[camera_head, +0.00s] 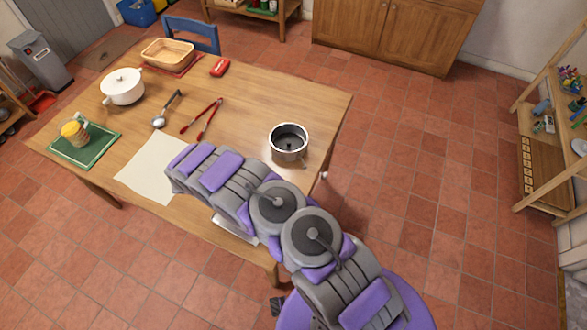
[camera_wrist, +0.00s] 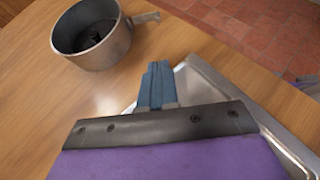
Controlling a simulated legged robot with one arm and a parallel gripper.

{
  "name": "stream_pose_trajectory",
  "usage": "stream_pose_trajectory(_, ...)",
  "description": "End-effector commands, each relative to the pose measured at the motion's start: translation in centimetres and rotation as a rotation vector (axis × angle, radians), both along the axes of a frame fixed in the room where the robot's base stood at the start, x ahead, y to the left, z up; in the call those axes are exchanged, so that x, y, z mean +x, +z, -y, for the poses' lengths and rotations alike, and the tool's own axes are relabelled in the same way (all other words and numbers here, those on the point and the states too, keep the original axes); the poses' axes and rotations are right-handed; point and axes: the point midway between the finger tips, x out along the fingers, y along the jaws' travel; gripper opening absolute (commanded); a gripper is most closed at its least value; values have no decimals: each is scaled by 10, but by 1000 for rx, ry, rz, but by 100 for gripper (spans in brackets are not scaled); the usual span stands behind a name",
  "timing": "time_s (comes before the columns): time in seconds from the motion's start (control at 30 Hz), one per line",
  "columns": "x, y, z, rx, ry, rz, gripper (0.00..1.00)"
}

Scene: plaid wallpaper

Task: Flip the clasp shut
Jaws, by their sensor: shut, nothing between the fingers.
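A small jar-like thing with a yellow band (camera_head: 73,131) stands on a green board (camera_head: 62,154) at the table's left end in the head view. It is too small there to make out a clasp for certain, and it does not show in the wrist view. My gripper (camera_wrist: 157,70) shows its blue fingers shut together and empty in the wrist view. They are over the table beside a metal tray, well to the right of the jar. In the head view my arm hides the fingers.
A grey pot (camera_head: 289,143) stands near the table's right edge. The metal tray (camera_wrist: 205,75) lies near the front edge, mostly under my arm. Pale paper (camera_head: 150,172), red tongs (camera_head: 208,115), a ladle (camera_head: 160,122), a white lidded pot (camera_head: 122,88) and a basket (camera_head: 167,50) occupy the table.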

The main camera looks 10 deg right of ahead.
Motion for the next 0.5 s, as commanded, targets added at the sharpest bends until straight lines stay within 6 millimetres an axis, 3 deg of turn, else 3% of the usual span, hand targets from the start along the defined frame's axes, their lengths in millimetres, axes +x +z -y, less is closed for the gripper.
stream_pose_trajectory(0.27, 1, -3, -2, -5, 0, 0, 0)
stream_pose_trajectory(0.5, 7, -21, 28, -9, -3, -3, 0)
